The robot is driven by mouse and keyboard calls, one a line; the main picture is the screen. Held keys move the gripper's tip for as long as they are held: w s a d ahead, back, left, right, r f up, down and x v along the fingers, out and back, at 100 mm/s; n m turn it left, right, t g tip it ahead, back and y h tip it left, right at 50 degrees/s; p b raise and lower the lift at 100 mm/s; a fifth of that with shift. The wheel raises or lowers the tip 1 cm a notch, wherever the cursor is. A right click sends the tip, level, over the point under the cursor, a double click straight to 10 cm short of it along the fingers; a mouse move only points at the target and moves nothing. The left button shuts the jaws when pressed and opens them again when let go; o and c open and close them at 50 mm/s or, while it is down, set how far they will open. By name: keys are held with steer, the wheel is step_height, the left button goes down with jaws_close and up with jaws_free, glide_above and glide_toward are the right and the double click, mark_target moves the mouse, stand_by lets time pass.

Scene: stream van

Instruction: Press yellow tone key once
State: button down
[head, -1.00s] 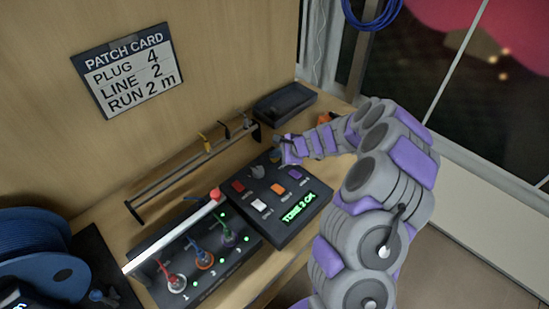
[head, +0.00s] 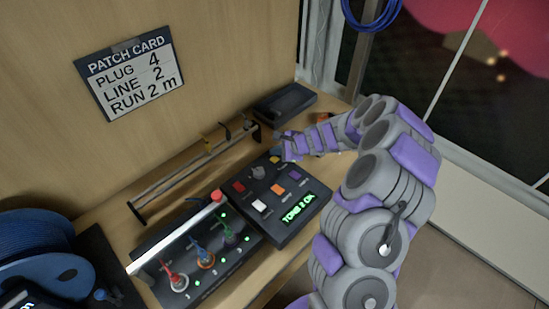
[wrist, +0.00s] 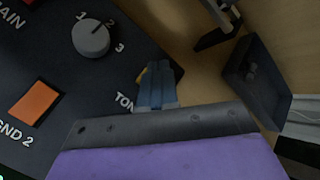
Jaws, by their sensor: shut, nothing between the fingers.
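The black tone panel (head: 267,225) lies on the wooden counter. The yellow tone key (head: 274,160) is near its far edge, beside my gripper (head: 280,156). In the wrist view only a sliver of the yellow key (wrist: 144,76) shows, at the left of my shut, empty fingers (wrist: 156,84). The fingers cover most of the key and part of the "TON" label. Whether they touch the key or hover just above cannot be told. The panel's green display (head: 298,208) is lit and seems to read "TONE 2 OK".
A grey knob (wrist: 92,38) marked 1, 2, 3 and an orange key (wrist: 34,101) are near. Red (head: 239,187), white (head: 260,206) and purple (head: 293,174) keys share the panel. A rail rack (head: 180,185) and a dark tray (head: 285,103) stand behind.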

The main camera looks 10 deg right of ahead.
mark_target(275, 160)
steer(key=shift+r+p, duration=1.75)
steer(key=shift+r, duration=0.55)
steer(key=shift+s+a+r, duration=0.1)
steer(key=shift+a+r, duration=0.15)
steer(key=s+a+r+n+g+y, duration=0.1)
steer(key=s+a+r+n+g, duration=0.1)
steer(key=s+a+r+n, duration=0.5)
steer(key=s+a+r+n+g, duration=0.3)
steer(key=s+a+r+n, duration=0.15)
steer(key=s+r, duration=0.45)
steer(key=s+d+n+g+h, duration=0.1)
steer(key=s+d+n+h, duration=0.1)
steer(key=s, duration=0.8)
steer(key=s+d+r+n+g+h, duration=0.1)
steer(key=s+d, duration=0.4)
steer(key=s, duration=0.5)
steer(key=s+d+r+n+g+h, duration=0.1)
steer(key=s+d+n+h, duration=0.2)
steer(key=s, duration=0.8)
steer(key=shift+d+h, duration=0.7)
steer(key=shift+h, duration=0.1)
